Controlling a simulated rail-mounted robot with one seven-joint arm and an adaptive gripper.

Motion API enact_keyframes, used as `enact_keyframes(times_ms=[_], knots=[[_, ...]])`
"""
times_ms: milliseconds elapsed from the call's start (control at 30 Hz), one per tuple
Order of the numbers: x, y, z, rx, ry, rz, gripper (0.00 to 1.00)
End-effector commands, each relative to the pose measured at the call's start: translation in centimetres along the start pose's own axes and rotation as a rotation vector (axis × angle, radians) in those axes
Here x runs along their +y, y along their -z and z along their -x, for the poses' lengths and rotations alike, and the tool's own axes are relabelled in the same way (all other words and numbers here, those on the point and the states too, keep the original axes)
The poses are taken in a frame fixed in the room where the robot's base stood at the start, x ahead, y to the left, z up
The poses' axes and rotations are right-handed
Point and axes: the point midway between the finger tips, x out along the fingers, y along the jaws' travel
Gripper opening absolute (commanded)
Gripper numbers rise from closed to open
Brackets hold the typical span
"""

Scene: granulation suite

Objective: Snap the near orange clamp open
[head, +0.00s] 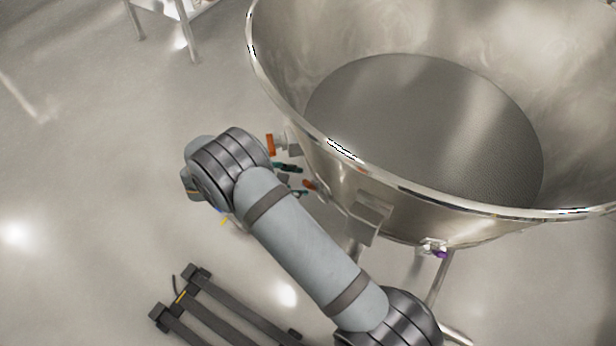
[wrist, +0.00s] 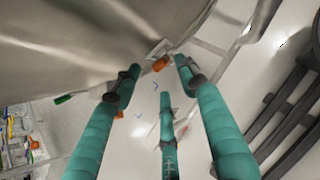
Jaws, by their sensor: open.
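The vessel's outer wall carries two orange clamps. In the head view the upper clamp (head: 270,145) stands upright at the wall. The lower orange clamp (head: 309,185), nearer to my arm's base, shows only in part beside my gripper (head: 291,180). In the wrist view an orange clamp (wrist: 160,64) lies at the wall between the upper two fingertips of my gripper (wrist: 156,76). I cannot tell whether a fingertip touches the clamp. A small orange piece (wrist: 119,114) shows beside the left finger.
The large steel vessel (head: 375,180) fills the right of the head view. A purple clamp (head: 440,254) sits on its lower wall. A dark slatted frame (head: 225,318) lies on the floor. A green piece (wrist: 63,99) shows left in the wrist view.

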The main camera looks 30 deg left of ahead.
Motion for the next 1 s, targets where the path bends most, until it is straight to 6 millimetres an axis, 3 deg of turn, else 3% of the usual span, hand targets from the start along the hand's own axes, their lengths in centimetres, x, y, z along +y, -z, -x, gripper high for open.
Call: enact_keyframes(times_ms=[200, 400, 767, 1000], knots=[[-0.1, 0.0, -4.1, 0.001, 0.002, -0.001, 0.42], [0.0, 0.0, -6.2, 0.001, 0.000, -0.003, 0.42], [0.0, 0.0, -6.5, 0.001, -0.001, -0.003, 0.42], [0.0, 0.0, -6.5, 0.001, -0.001, -0.003, 0.28]])
